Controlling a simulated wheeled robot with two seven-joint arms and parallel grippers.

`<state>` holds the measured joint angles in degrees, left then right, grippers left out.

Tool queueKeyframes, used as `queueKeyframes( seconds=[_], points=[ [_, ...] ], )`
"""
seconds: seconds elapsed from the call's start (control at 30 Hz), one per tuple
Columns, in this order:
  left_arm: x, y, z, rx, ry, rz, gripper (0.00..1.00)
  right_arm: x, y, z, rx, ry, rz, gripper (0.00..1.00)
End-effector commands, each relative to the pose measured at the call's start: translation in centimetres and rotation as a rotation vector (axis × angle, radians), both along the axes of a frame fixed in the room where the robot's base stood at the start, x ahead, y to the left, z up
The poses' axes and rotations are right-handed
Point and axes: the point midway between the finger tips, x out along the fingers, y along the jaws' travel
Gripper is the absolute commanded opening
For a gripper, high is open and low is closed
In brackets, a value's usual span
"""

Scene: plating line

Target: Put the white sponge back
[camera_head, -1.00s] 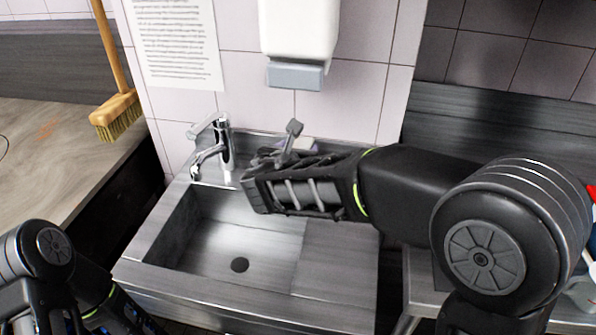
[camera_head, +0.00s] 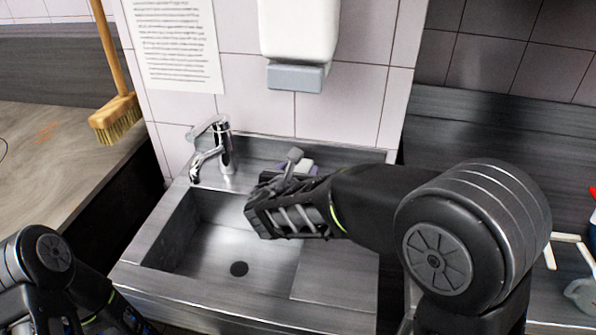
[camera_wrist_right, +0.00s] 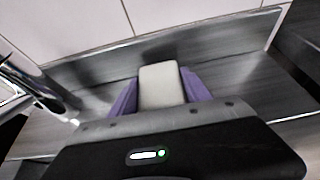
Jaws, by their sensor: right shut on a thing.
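The white sponge (camera_wrist_right: 162,86) is a pale block held between the purple-sided fingers of my right gripper (camera_wrist_right: 161,95) in the right wrist view. In the head view, only a small part of the sponge (camera_head: 306,163) shows behind my right gripper (camera_head: 298,170), whose wrist hides the rest. The gripper is shut on the sponge over the back right part of the steel sink (camera_head: 320,275). I cannot tell whether the sponge touches the sink's back ledge. My left arm is at the lower left, and its fingers are not visible.
A chrome tap (camera_head: 222,150) stands at the back left of the sink. A wall dispenser (camera_head: 297,75) hangs above the back ledge. The basin is empty around its drain (camera_head: 239,269). A broom (camera_head: 116,115) is at the left, and a dark counter lies at the right.

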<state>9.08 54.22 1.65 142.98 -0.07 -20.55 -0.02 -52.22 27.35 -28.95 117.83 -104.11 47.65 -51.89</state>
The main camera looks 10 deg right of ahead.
Motion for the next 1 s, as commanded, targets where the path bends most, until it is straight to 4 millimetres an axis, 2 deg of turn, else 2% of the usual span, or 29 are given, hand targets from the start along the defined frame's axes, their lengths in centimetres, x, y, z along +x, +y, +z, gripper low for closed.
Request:
queueKeyframes(
  seconds=[0.1, 0.13, 0.37, 0.73, 0.87, 1.0],
  points=[
    [0.0, 0.0, -0.3, 0.0, 0.0, 0.0, 0.4, 0.0, 0.0, -0.3, 0.0, 0.0, 0.0, 0.11],
    [0.0, 0.0, -0.2, 0.0, 0.0, 0.0, 0.4, 0.0, 0.0, -0.2, 0.0, 0.0, 0.0, 0.58],
    [0.0, 0.0, -0.1, 0.0, 0.0, 0.0, 0.4, 0.0, 0.0, -0.1, 0.0, 0.0, 0.0, 0.77],
    [0.0, 0.0, 0.0, 0.0, 0.0, 0.0, 0.4, -0.2, 0.1, 0.2, 0.0, 0.0, 0.001, 0.78],
    [0.0, 0.0, 0.1, 0.0, 0.0, 0.0, 0.4, -1.3, 0.6, 0.8, 0.002, -0.002, 0.001, 0.78],
    [0.0, 0.0, 0.2, 0.0, 0.0, 0.0, 0.4, -3.4, 1.6, 1.8, 0.003, -0.001, 0.003, 0.78]
  ],
)
